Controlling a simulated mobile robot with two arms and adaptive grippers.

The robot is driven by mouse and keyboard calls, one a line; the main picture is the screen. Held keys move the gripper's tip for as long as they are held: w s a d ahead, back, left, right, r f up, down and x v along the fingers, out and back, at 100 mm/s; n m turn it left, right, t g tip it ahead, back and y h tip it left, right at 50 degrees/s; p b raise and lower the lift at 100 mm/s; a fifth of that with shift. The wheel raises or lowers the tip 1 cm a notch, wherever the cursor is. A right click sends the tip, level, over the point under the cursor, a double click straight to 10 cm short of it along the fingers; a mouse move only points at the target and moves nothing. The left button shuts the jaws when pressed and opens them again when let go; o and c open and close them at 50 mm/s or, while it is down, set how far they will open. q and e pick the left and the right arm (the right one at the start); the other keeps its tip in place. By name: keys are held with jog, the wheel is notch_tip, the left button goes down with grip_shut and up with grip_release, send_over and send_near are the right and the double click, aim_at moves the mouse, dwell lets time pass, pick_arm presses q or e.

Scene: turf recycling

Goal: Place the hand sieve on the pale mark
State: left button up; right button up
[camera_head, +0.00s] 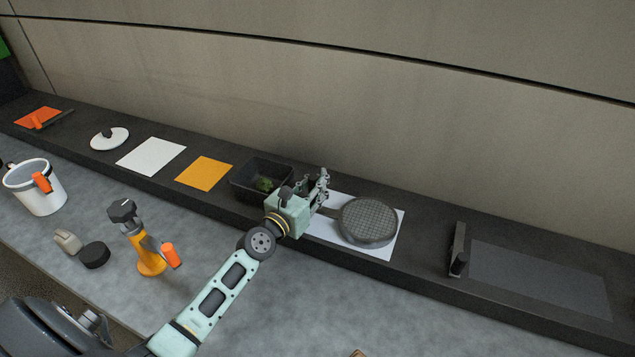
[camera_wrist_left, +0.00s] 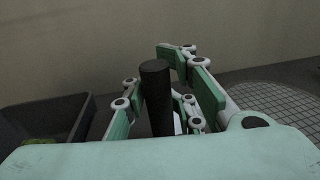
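The hand sieve (camera_head: 368,222), a dark round mesh disc, lies over a pale rectangular mark (camera_head: 382,250) on the dark ledge. Its mesh also shows at the right of the left wrist view (camera_wrist_left: 275,98). My left gripper (camera_head: 320,188) is just left of the disc, low over the mark's left part. In the left wrist view its fingers are apart, on either side of a dark upright cylinder (camera_wrist_left: 157,95), which looks like the sieve's handle. A gap shows on the right finger's side. My right gripper is not in view.
A black bin (camera_head: 250,192) stands left of the gripper. Orange (camera_head: 204,173) and white (camera_head: 150,156) sheets lie farther left. A dark tool (camera_head: 457,250) stands by a grey mark (camera_head: 540,280) at right. A yellow-orange tool (camera_head: 150,262) and white pot (camera_head: 40,198) stand on the grey counter.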

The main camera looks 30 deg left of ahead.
pick_arm(q)
jog(key=o, duration=0.4)
jog(key=shift+c, duration=0.2)
jog(key=shift+o, duration=0.2)
jog(key=shift+r, duration=0.1)
jog(key=shift+s+r, duration=0.1)
jog(key=s, duration=0.7)
jog(key=s+a+b, duration=0.1)
jog(key=s, duration=0.2)
jog(key=shift+s, duration=0.4)
jog(key=shift+s+a, duration=0.15)
jog(key=shift+s, duration=0.35)
